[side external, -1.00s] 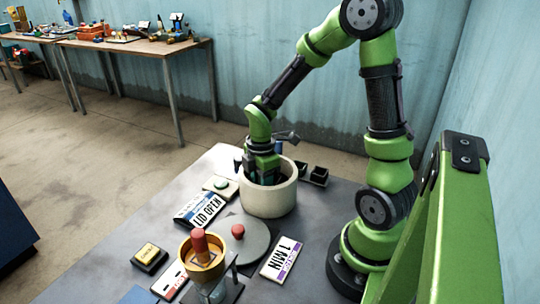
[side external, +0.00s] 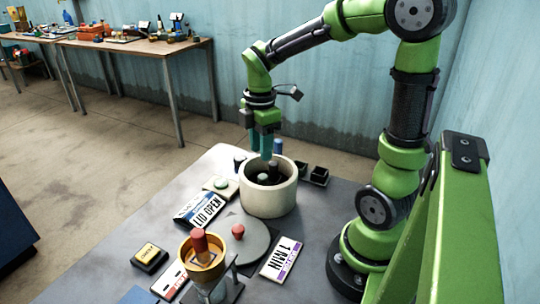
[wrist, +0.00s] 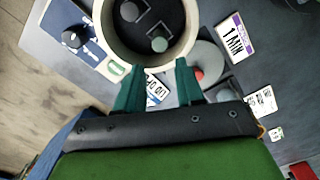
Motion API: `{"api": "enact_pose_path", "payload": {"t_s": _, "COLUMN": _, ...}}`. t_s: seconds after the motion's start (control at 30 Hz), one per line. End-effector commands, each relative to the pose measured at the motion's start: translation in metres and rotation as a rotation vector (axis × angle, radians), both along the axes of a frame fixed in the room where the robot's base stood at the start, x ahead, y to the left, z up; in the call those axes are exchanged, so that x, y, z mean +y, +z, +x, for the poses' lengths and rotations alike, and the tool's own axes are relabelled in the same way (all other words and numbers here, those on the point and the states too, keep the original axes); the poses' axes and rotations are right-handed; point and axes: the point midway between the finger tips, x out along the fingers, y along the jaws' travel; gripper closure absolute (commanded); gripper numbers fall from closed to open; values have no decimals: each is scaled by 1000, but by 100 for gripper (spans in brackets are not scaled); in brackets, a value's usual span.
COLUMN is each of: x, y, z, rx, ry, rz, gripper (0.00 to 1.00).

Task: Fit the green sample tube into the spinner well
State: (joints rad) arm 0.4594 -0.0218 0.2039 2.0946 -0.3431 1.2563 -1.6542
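The spinner is a round cream pot (side external: 268,200) with a dark inside; in the wrist view its rim (wrist: 108,35) is at the top. A grey-green round top (side external: 263,178), seemingly the green sample tube, shows inside the pot, and also in the wrist view (wrist: 159,43). Its lower part is hidden, so I cannot tell how deeply it sits. A darker upright piece (side external: 273,166) stands beside it, seen too in the wrist view (wrist: 128,12). My gripper (side external: 266,158) hangs above the pot, apart from the tube. In the wrist view its teal fingers (wrist: 158,64) are spread with nothing between them.
A grey round lid with a red knob (side external: 238,231) lies in front of the pot. A LID OPEN sign (side external: 205,208), a green button (side external: 220,183) and a 1 MIN sign (side external: 282,257) lie nearby. Small black holders (side external: 318,176) and a blue cylinder (side external: 278,147) are behind.

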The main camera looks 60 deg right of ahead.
Motion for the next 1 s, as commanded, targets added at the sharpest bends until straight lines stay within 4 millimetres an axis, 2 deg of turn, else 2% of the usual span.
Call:
{"api": "enact_pose_path", "payload": {"t_s": 0.13, "x": 6, "y": 11, "z": -2, "rx": -27, "ry": -53, "rz": -4, "gripper": 63}}
{"api": "enact_pose_path", "payload": {"t_s": 0.23, "x": 21, "y": 22, "z": -7, "rx": -95, "ry": -195, "rz": -1, "gripper": 63}}
{"api": "enact_pose_path", "payload": {"t_s": 0.37, "x": 48, "y": 41, "z": -19, "rx": -237, "ry": -497, "rz": 61, "gripper": 63}}
{"api": "enact_pose_path", "payload": {"t_s": 0.5, "x": 77, "y": 57, "z": -36, "rx": -360, "ry": -848, "rz": 223, "gripper": 63}}
{"api": "enact_pose_path", "payload": {"t_s": 0.7, "x": 102, "y": 70, "z": -55, "rx": -410, "ry": -1209, "rz": 478, "gripper": 63}}
{"api": "enact_pose_path", "payload": {"t_s": 0.83, "x": 108, "y": 73, "z": -60, "rx": -402, "ry": -1320, "rz": 568, "gripper": 63}}
{"api": "enact_pose_path", "payload": {"t_s": 1.0, "x": 110, "y": 73, "z": -61, "rx": -396, "ry": -1352, "rz": 589, "gripper": 63}}
